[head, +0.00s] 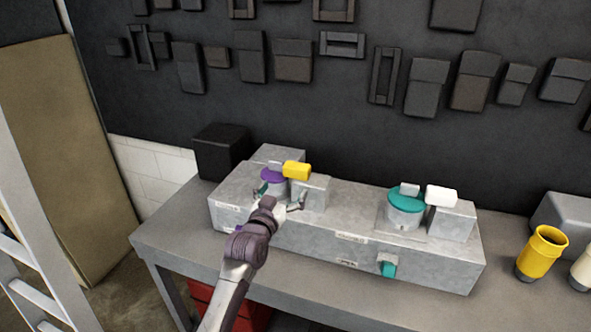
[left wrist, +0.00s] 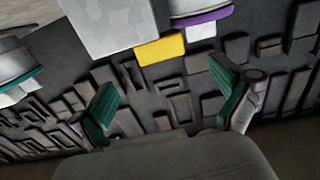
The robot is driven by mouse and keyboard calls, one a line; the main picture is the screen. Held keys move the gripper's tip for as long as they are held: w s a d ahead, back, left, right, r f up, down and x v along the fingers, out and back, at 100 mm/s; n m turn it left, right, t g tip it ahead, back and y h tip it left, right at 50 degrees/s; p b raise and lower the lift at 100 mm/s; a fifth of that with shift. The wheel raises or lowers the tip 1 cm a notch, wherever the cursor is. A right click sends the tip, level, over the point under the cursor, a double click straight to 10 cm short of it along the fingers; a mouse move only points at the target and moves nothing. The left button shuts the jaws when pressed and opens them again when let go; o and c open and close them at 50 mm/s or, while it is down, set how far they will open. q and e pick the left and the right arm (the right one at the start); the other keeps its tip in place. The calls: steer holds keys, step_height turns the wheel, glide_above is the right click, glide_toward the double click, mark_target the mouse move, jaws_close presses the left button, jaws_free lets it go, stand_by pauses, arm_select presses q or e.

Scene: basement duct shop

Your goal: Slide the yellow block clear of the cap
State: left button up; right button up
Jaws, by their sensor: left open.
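The yellow block (head: 297,169) lies on top of a grey block (head: 313,191), its left end by the rim of the purple cap (head: 271,176). The cap sits on a round grey neck and carries a small grey tab (head: 275,165). My left gripper (head: 282,197) is open and empty in front of the cap and grey block, partly hiding the neck. In the left wrist view, the yellow block (left wrist: 160,48) shows beyond the spread teal-padded fingers (left wrist: 165,82), with the purple cap (left wrist: 205,19) beside it. I cannot tell whether block and cap touch. My right gripper is out of view.
On the same long grey housing (head: 330,240), a teal cap (head: 405,203) stands beside a white block (head: 440,195). A teal knob (head: 388,269) projects from the front. A black box (head: 220,150) stands behind left; a yellow cup (head: 541,252) stands right on the bench (head: 185,235).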

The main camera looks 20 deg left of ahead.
mark_target(295, 174)
arm_select(q)
steer(key=w, duration=0.4)
steer(key=w+p, duration=0.1)
steer(key=w, duration=0.4)
steer(key=shift+w+d+f, duration=0.1)
steer(key=shift+w+d, duration=0.05)
steer(key=shift+d, duration=0.05)
